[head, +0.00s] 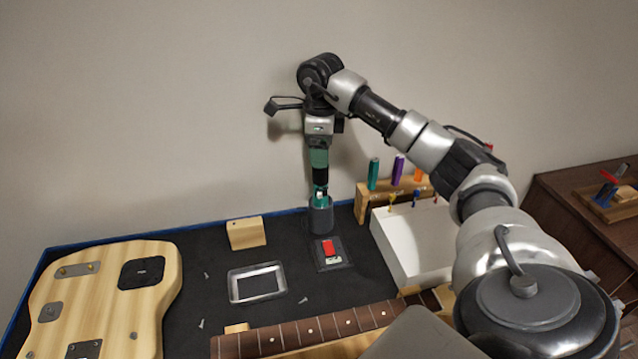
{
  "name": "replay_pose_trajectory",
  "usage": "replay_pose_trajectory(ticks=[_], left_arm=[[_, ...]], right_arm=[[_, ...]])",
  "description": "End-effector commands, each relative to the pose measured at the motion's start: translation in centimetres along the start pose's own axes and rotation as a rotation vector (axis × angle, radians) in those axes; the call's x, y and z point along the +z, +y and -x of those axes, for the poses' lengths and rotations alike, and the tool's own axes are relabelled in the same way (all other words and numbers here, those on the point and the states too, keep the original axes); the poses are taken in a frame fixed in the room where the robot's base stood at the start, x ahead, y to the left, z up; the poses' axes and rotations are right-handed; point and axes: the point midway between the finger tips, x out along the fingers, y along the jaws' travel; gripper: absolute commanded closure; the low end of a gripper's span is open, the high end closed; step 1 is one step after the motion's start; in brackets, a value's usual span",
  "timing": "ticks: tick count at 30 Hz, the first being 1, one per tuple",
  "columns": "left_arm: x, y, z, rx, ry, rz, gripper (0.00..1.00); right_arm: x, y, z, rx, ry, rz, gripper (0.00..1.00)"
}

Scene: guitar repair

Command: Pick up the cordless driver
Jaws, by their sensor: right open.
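The cordless driver (320,203) appears as a small teal body standing upright at the back of the dark bench mat, near the wall. Its lower part sits in a dark grey cup-like holder (321,219). My right gripper (320,191) points straight down from above at the driver's top. Its fingers are open and small in the picture; they overlap the driver's upper end, and I cannot tell whether they touch it. My left gripper is not in view.
A wooden rack (361,203) of coloured-handled tools and a white box (405,250) stand right of the driver. A red-topped device (329,249), a wooden block (246,233) and a metal tray (257,284) lie nearby. A guitar body (110,300) and fretted neck (300,331) lie in front.

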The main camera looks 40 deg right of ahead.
Motion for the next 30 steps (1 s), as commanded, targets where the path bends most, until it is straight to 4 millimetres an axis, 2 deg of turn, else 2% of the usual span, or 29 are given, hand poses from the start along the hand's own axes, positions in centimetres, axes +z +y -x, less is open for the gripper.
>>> replay_pose_trajectory(ticks=[8,15,24,26,30], left_arm=[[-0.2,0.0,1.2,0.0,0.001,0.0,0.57],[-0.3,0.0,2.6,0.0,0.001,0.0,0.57],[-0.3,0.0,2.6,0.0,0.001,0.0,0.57],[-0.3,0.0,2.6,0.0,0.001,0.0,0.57],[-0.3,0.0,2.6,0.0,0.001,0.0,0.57]], right_arm=[[0.0,0.2,-2.2,0.003,0.003,0.001,0.31],[0.1,0.4,-5.6,0.002,0.001,0.0,0.31],[0.1,0.3,-6.3,-0.001,0.0,0.0,0.31],[0.1,0.3,-6.3,0.0,0.0,0.0,0.39],[0.1,0.3,-6.3,0.0,0.0,0.0,0.6]])
